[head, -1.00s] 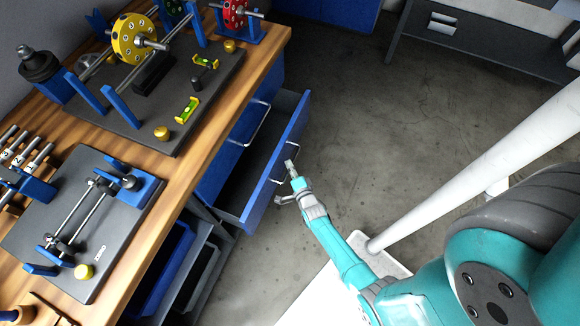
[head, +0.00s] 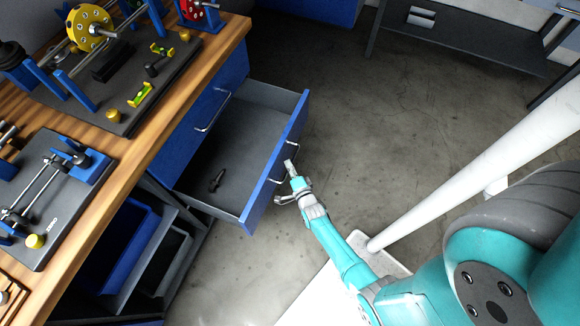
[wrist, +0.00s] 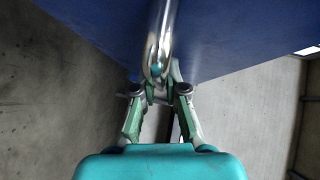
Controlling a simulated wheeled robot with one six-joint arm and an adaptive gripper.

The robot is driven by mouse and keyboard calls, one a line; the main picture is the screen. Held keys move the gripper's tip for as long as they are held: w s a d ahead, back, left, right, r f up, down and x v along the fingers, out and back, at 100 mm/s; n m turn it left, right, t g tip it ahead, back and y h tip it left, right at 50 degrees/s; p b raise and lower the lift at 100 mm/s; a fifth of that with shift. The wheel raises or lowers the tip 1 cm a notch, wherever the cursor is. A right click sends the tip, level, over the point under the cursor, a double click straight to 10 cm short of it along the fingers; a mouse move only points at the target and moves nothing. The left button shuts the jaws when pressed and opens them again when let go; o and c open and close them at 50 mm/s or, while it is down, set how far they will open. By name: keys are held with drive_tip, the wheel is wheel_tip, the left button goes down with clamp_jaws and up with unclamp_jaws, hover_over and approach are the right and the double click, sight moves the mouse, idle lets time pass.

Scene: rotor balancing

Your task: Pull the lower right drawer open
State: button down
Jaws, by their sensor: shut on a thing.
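The lower right drawer (head: 275,170) has a blue front and grey inside. It stands well out from the bench, and a small dark object (head: 216,181) lies on its floor. Its metal handle (head: 287,172) is on the outer face of the front. My gripper (head: 289,182) is at this handle. In the wrist view, the fingers (wrist: 159,88) are shut on the handle bar (wrist: 161,45), against the blue drawer front (wrist: 225,35). The fingertips are partly hidden behind the bar.
Above the open drawer is a closed blue drawer with a handle (head: 213,112). The wooden bench top (head: 160,135) carries rotor stands. Blue and grey bins (head: 125,248) sit on a shelf at lower left. The concrete floor (head: 370,140) right of the drawer is clear.

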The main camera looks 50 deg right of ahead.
drive_tip(key=shift+f, duration=0.1)
drive_tip(key=c, duration=1.2)
unclamp_jaws()
drive_tip(key=v, duration=1.2)
